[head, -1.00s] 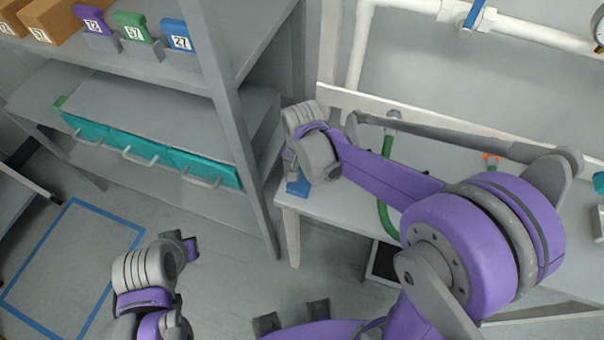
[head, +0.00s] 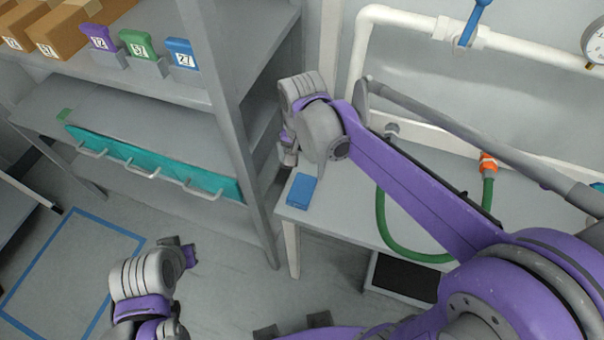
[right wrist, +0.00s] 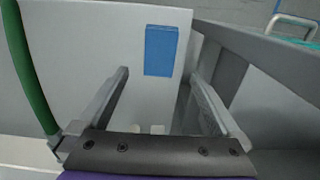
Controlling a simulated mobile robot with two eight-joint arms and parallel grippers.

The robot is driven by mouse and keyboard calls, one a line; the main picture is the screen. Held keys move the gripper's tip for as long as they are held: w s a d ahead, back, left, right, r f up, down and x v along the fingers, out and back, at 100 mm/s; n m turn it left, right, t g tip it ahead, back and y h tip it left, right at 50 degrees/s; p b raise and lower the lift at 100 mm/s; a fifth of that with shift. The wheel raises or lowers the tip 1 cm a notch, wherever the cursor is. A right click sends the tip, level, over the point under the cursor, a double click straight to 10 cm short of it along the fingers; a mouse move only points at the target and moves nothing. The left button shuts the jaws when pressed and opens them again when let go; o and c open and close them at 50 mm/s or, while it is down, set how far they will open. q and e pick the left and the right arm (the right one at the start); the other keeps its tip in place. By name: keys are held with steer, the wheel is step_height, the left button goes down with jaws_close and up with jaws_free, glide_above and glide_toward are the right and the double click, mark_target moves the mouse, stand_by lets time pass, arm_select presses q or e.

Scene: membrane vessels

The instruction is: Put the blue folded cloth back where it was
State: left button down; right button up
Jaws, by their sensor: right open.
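The blue folded cloth (head: 301,190) lies flat near the left end of the grey table (head: 340,222). It also shows in the right wrist view (right wrist: 160,50), lying near the table's edge. My right gripper (head: 287,150) is above and behind the cloth in the head view, apart from it. In the right wrist view its two fingers (right wrist: 158,78) are spread with nothing between them, and the cloth lies beyond the tips. My left gripper (head: 188,254) is low at the left, over the floor; its finger opening does not show clearly.
Left of the table stands a shelf (head: 230,120) with teal drawers (head: 150,162) and numbered purple, green and blue items. A blue outline (head: 45,250) marks the floor.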

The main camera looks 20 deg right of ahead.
steer(key=s+d+f+n+t, duration=0.1)
steer(key=s+d+n+t, duration=0.2)
steer(key=s, duration=0.3)
steer(key=s+d+f+n+t, duration=0.2)
steer(key=s+d+n, duration=0.1)
steer(key=s, duration=0.3)
steer(key=shift+s+d+n+t, duration=0.3)
steer(key=shift+d+n+t, duration=0.05)
steer(key=shift+n+t, duration=0.05)
stand_by(0.6)
